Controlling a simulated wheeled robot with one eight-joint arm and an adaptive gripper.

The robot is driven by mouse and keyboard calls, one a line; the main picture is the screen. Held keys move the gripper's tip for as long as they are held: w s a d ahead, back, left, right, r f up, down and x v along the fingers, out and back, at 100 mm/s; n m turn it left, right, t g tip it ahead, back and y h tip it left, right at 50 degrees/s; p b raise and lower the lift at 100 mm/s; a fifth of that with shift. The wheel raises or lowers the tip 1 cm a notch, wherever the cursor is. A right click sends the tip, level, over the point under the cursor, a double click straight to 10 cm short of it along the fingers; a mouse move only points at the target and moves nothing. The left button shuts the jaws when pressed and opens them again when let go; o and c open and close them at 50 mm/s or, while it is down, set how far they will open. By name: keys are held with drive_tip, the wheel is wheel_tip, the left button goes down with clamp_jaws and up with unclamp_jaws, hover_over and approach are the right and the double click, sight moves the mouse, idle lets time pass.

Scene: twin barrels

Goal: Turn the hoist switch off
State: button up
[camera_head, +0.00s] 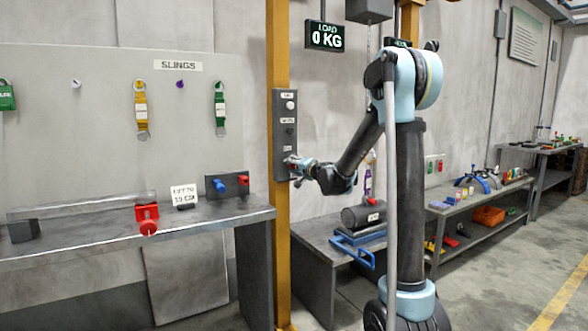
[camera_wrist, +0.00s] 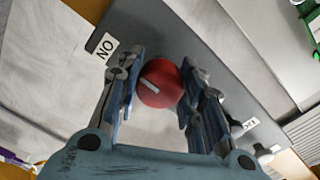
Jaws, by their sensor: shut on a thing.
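The hoist switch is a round red knob (camera_wrist: 160,83) with a short white mark. It sits on a dark grey control panel (camera_head: 286,110), fixed to a yellow post. In the wrist view the knob is between my two fingers, and my gripper (camera_wrist: 155,95) is shut on it. The white mark lies on the knob's side nearer the ON label (camera_wrist: 105,46). In the head view my gripper (camera_head: 293,167) is at the panel's lower end and mostly covers the knob.
A load display (camera_head: 324,36) reads 0 KG. A lower bench (camera_head: 312,256) with a dark cylinder (camera_head: 364,216) and blue tool stands beneath my arm. Open floor lies at right.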

drive_tip(key=shift+s+f, duration=0.1)
drive_tip(key=o, duration=1.1)
drive_tip(key=shift+f+v, duration=0.2)
drive_tip(key=shift+v, duration=5.65)
drive_tip(key=shift+d+r, duration=0.1)
